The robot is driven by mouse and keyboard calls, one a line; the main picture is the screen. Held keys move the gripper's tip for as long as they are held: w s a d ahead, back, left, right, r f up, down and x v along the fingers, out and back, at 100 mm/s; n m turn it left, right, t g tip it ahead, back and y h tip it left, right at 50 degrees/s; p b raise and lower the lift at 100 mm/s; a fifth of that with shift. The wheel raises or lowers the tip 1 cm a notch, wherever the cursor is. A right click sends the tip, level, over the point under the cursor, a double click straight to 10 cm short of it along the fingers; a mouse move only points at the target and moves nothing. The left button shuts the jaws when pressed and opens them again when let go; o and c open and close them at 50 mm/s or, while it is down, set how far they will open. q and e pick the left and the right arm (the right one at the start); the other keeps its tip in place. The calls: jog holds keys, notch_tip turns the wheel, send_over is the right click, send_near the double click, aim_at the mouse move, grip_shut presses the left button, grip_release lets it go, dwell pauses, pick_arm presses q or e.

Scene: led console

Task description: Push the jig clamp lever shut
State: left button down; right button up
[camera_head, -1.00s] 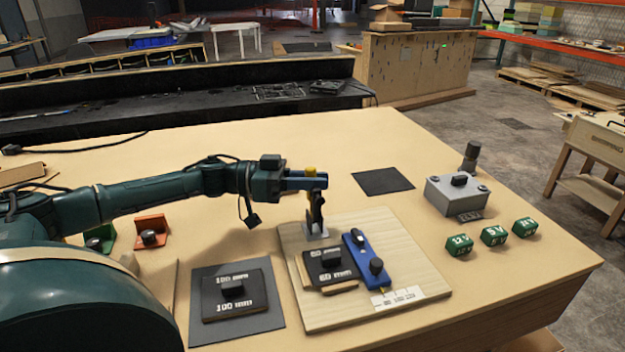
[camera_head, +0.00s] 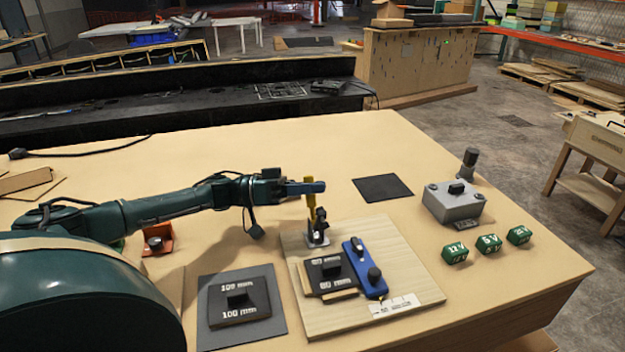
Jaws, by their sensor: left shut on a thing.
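The jig is a pale wooden board (camera_head: 355,307) on the table. At its back left stands the small clamp (camera_head: 317,238), with a dark body on a metal base. Its yellow lever (camera_head: 311,203) points up, roughly upright. My left gripper (camera_head: 312,187) reaches in from the left and is shut on the lever near its top; the fingers hide part of it. A black 60 mm block (camera_head: 328,270) and a blue part with a black knob (camera_head: 362,265) sit on the board in front of the clamp. My right gripper is not in view.
A black 100 mm block (camera_head: 239,300) lies on a dark mat at the left. A grey box (camera_head: 452,204) and several green voltage blocks (camera_head: 488,244) stand to the right. An empty dark mat (camera_head: 382,188) lies behind the board.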

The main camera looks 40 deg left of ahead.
pick_arm(q)
jog(key=shift+w+a+f+n+t+p, duration=0.15)
jog(key=shift+w+a+f+n+t, duration=0.15)
jog(key=shift+n, duration=0.55)
jog(key=shift+w+a+f+n+t+p, duration=0.2)
jog(key=shift+a+f+n, duration=0.2)
jog(key=shift+n, duration=0.45)
jog(key=c, duration=1.6)
grip_release()
jog(key=shift+r, duration=0.1)
notch_tip(320, 180, up, 10)
jog(key=shift+f, duration=0.1)
jog(key=shift+c, duration=0.2)
